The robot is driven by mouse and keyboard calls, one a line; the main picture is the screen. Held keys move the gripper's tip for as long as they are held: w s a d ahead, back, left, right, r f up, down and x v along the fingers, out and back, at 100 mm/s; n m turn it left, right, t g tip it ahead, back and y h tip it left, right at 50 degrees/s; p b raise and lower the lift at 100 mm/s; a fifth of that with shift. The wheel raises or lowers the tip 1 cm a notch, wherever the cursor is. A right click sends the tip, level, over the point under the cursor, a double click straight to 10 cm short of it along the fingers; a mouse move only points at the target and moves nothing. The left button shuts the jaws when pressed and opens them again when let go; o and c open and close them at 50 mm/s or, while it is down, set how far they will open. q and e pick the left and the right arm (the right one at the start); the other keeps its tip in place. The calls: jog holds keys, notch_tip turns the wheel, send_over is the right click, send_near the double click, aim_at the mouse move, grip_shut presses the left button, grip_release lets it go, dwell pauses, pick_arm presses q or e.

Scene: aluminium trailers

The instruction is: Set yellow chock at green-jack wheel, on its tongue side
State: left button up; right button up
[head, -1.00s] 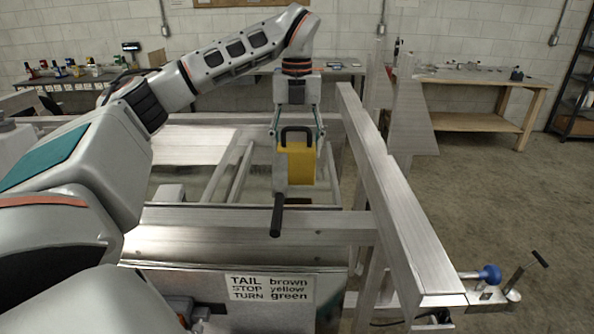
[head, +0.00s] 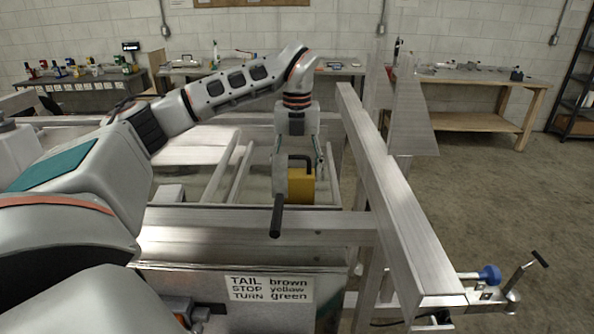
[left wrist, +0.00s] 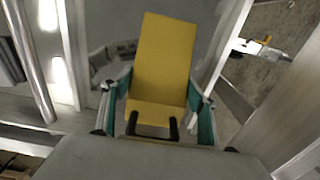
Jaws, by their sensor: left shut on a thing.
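The yellow chock (head: 300,187) has a black handle and hangs beneath my left gripper (head: 303,158), whose fingers are shut on it. In the head view it is among the aluminium trailer rails, left of the long slanting rail; its height above the floor is unclear. In the left wrist view the chock (left wrist: 163,60) shows its long yellow face, with the handle between the teal fingers of the gripper (left wrist: 156,118). I cannot make out a green jack or its wheel in either view. My right gripper is not in view.
A long aluminium rail (head: 395,205) stands close right of my left gripper. A trailer tongue with a blue knob (head: 490,275) lies at lower right. A black grip (head: 276,215) stands in front of the chock. Open floor (head: 510,210) lies to the right.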

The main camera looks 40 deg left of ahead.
pick_arm(q)
jog(key=o, duration=1.6)
jog(key=shift+f, duration=0.1)
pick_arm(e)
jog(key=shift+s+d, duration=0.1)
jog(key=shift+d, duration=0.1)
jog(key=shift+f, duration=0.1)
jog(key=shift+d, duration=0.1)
